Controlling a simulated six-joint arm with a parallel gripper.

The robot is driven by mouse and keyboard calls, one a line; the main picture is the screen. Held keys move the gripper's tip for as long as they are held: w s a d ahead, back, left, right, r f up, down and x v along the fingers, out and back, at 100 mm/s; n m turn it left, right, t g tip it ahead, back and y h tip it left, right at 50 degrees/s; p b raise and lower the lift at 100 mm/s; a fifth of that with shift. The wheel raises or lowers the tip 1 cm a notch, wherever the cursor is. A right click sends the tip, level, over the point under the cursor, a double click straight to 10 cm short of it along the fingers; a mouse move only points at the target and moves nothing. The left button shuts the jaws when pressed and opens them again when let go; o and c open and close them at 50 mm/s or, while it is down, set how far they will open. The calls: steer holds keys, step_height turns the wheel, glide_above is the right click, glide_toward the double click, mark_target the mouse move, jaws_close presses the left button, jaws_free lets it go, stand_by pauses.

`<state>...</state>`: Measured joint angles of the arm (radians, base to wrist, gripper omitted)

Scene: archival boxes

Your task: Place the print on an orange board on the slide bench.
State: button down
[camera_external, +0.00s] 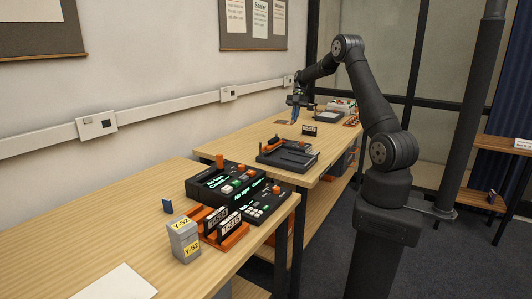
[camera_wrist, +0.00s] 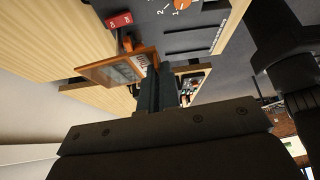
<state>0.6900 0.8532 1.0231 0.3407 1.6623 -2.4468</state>
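A print on an orange-edged board (camera_wrist: 112,68) shows in the wrist view, beside and just beyond my fingertips. It looks tilted, and I cannot tell whether the fingers touch it. My gripper (camera_external: 295,108) hangs over the far bench in the external view, fingers pointing down. Its dark fingers (camera_wrist: 158,80) sit close together in the wrist view; whether anything is between them is hidden. A dark slotted unit with orange parts (camera_external: 286,154) stands on the nearer end of the far bench; I cannot tell whether it is the slide bench.
The near bench holds dark consoles with green displays (camera_external: 228,183), an orange rack of labelled cards (camera_external: 226,233), a grey box (camera_external: 184,241) and a white sheet (camera_external: 118,283). A dark flat tray (camera_external: 328,117) lies right of my gripper. Bare wood lies left of the slotted unit.

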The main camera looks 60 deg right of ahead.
steer(key=s+d+m, duration=0.1)
steer(key=s+d, duration=0.5)
steer(key=s, duration=0.4)
steer(key=s+d, duration=0.6)
steer(key=s, duration=0.5)
steer(key=s+d+m, duration=0.1)
steer(key=s+d, duration=0.5)
steer(key=s, duration=0.4)
glide_above(337, 149)
steer(key=d, duration=0.2)
steer(key=shift+t, duration=0.4)
step_height(337, 149, down, 11)
steer(key=shift+s+r, duration=0.1)
steer(key=shift+s, duration=0.05)
steer(key=shift+w+f, duration=0.2)
steer(key=shift+f, duration=2)
steer(key=shift+f, duration=0.1)
